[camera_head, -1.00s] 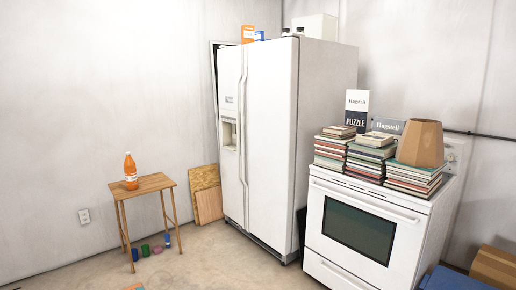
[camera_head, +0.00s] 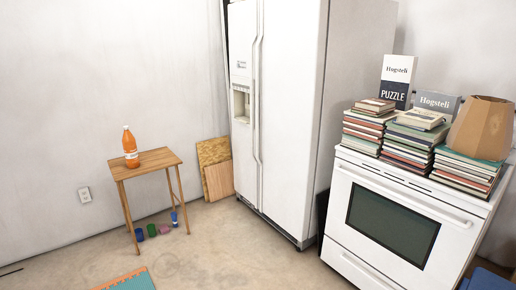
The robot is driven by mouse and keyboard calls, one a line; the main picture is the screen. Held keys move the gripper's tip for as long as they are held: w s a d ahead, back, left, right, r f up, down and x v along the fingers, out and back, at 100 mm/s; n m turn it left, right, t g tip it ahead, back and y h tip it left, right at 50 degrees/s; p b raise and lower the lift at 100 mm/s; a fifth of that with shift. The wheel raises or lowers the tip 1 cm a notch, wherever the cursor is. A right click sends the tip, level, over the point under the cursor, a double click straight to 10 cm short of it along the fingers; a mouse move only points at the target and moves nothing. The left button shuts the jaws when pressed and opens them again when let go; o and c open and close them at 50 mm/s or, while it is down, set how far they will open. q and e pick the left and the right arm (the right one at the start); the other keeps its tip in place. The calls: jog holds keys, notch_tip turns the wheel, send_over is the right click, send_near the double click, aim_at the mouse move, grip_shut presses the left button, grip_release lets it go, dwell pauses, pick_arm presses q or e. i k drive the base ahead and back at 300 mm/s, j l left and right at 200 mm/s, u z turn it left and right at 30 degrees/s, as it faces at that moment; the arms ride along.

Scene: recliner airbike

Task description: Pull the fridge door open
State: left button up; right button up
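The white fridge (camera_head: 291,110) stands against the back wall, with its top cut off by the frame. Its two tall doors are shut. The narrow left door (camera_head: 241,145) has a dispenser recess, and the wide right door (camera_head: 283,130) is plain. Two long vertical handles (camera_head: 256,90) run side by side at the seam between the doors. Neither of my grippers shows in the head view.
A white stove (camera_head: 390,215) loaded with book stacks (camera_head: 408,145) stands right of the fridge. A small wooden table (camera_head: 147,162) with an orange bottle (camera_head: 130,148) stands to the left. Boards (camera_head: 215,170) lean on the wall. Floor before the fridge (camera_head: 240,250) is clear.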

aim_at(292, 40)
jog(key=i, duration=3.05)
